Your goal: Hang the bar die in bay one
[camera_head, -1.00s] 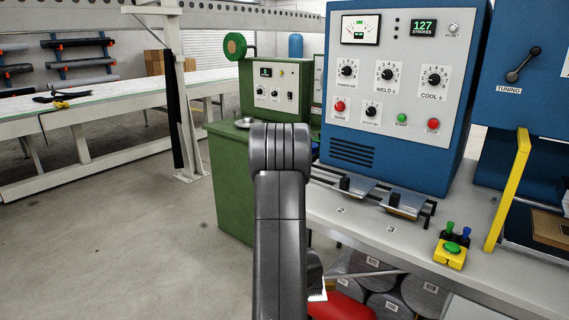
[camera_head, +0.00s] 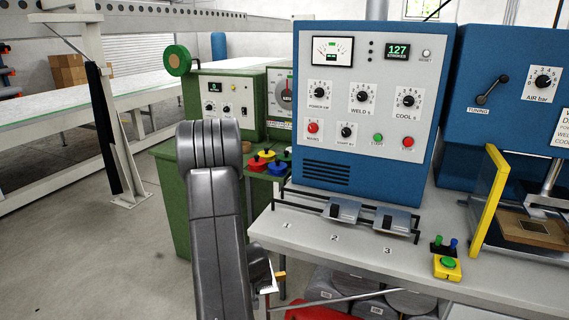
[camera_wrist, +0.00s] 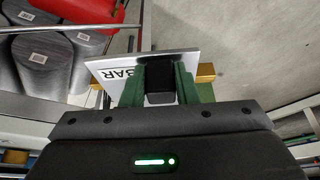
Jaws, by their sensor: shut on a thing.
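The bar die (camera_wrist: 192,60) is a pale plate marked BAR with a dark grip block and brass-coloured ends. My gripper (camera_wrist: 160,82) has its green fingers shut on the grip block. In the head view my arm hides most of the gripper, and a sliver of the die (camera_head: 263,274) with one brass end shows low, beside the arm. The die rack (camera_head: 296,206) runs along the bench front below the blue welder. Its bays are marked 1, 2 and 3. Bay one, at the left, is empty; similar dies hang at bay two (camera_head: 345,212) and bay three (camera_head: 397,220).
The blue welder cabinet (camera_head: 372,160) stands close behind the rack. A yellow button box (camera_head: 447,268) and yellow guard (camera_head: 491,205) are to the right. A green cabinet (camera_head: 171,205) stands left. Grey rolls (camera_head: 325,284) lie under the bench. Floor at left is clear.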

